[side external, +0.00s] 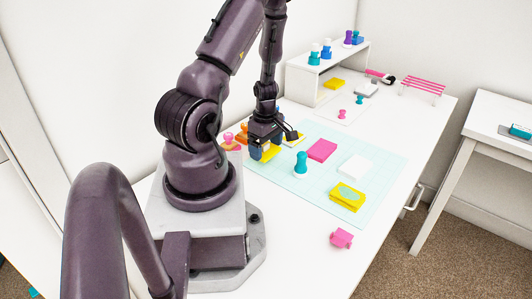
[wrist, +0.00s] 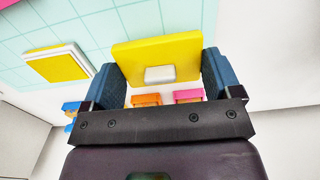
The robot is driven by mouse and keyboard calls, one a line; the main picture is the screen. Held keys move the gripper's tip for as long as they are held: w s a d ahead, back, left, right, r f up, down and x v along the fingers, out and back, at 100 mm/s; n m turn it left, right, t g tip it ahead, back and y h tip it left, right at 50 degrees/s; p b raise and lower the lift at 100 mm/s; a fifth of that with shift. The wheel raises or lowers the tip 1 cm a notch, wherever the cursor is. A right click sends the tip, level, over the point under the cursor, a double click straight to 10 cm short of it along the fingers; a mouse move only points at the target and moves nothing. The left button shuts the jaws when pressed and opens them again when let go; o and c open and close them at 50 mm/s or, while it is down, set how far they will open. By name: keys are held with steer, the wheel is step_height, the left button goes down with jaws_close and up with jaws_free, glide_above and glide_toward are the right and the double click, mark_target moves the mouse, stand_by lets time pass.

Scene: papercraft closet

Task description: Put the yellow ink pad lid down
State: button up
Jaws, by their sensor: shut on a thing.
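The yellow ink pad lid (wrist: 157,50) is between the two blue fingers of my gripper (wrist: 160,66), which is shut on it. A small white rectangle shows on the lid's near face. In the side view my gripper (side external: 264,146) holds the lid (side external: 271,153) low near the back left edge of the cutting mat; whether it touches the surface cannot be told. An open yellow ink pad (wrist: 58,65) with a white rim lies on the mat, left of the lid in the wrist view. It is partly hidden behind my gripper in the side view (side external: 299,139).
The pale teal mat (side external: 312,187) also bears a teal stamp (side external: 301,164), a pink pad (side external: 321,150), a white block (side external: 355,167) and a yellow box (side external: 347,197). A white shelf (side external: 302,86) stands farther back.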

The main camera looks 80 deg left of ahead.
steer(key=shift+f, duration=1.2)
